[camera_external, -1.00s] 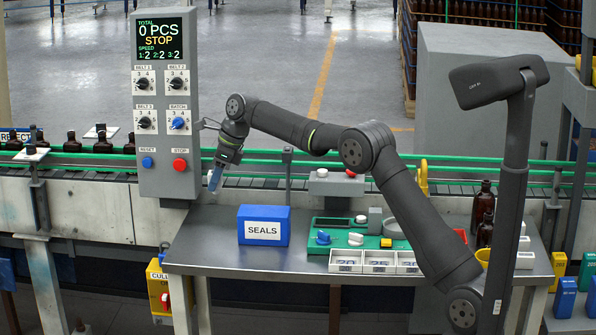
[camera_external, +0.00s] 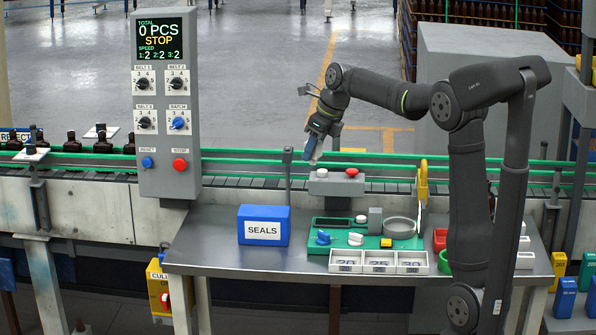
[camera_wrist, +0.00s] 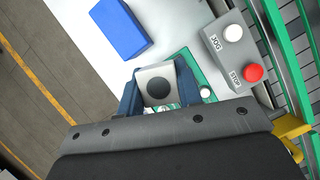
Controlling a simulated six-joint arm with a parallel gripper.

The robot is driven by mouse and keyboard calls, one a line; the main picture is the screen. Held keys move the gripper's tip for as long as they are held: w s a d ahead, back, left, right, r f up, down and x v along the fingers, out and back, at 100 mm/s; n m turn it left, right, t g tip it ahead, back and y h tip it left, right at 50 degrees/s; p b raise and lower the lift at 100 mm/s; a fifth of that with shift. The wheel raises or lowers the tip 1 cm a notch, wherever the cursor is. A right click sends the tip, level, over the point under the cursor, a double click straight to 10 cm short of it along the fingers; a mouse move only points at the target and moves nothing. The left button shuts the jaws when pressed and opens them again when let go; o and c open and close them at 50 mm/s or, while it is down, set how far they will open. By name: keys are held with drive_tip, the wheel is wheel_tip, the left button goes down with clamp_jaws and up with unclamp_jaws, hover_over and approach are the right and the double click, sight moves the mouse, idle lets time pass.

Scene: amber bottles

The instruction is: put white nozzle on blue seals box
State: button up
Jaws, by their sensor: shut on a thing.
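My gripper (camera_external: 312,154) is above the back of the table, up and to the right of the blue seals box. It is shut on a pale piece with a dark round end, which looks like the white nozzle (camera_wrist: 157,74) and sits between the blue fingers in the wrist view. In the external view the fingers mostly hide it. The blue seals box (camera_external: 263,226) stands on the left half of the table with its SEALS label to the front, and nothing rests on it. It also shows in the wrist view (camera_wrist: 121,28), ahead of the gripper.
A grey button box (camera_external: 336,184) with white and red buttons stands close below the gripper. A green board (camera_external: 340,247) with several small parts and white trays (camera_external: 378,262) lies right of the seals box. A grey control panel (camera_external: 166,110) rises at left, by the conveyor.

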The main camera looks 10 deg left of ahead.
drive_tip(key=shift+s+d, duration=0.2)
drive_tip(key=shift+d, duration=0.25)
drive_tip(key=shift+s+d, duration=0.2)
drive_tip(key=shift+d, duration=0.25)
drive_tip(key=shift+s+a+f, duration=0.15)
drive_tip(key=shift+a, duration=0.05)
approach(269, 209)
drive_tip(key=shift+a+f, duration=0.25)
drive_tip(key=shift+a, duration=0.65)
drive_tip(key=shift+f+m, duration=0.3)
drive_tip(key=shift+f, duration=1.65)
drive_tip(key=shift+f, duration=0.15)
drive_tip(key=o, duration=1)
drive_tip(key=shift+c, duration=0.2)
drive_tip(key=v, duration=1.2)
